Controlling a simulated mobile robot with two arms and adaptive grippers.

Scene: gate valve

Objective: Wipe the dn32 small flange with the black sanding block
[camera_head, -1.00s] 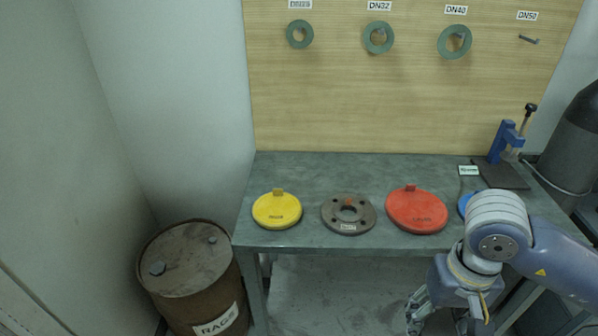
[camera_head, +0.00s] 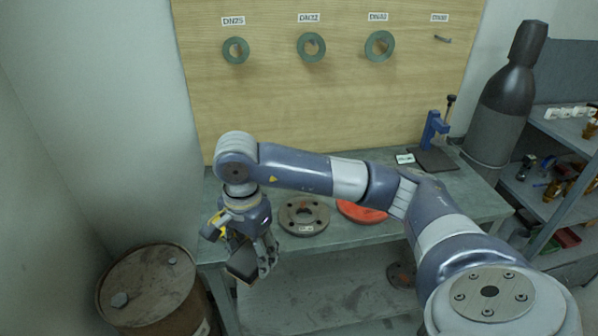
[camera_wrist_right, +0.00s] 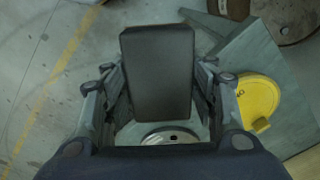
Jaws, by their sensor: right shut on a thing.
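The grey-brown steel flange (camera_head: 304,215) lies flat on the workbench, with a bore and bolt holes; its small label is too small to read. My right gripper (camera_head: 252,262) is shut on the black sanding block (camera_head: 241,266). It holds the block off the bench's front edge, left of and nearer than the flange, not touching it. In the right wrist view the block (camera_wrist_right: 158,75) sits between the two fingers. My left gripper is not in view.
A yellow disc (camera_wrist_right: 258,97) lies on the bench (camera_head: 335,244), mostly hidden behind my right gripper in the head view. A red disc (camera_head: 360,212) lies right of the flange, partly behind my arm. A rusty drum (camera_head: 150,290) stands left. Green gaskets hang on the board.

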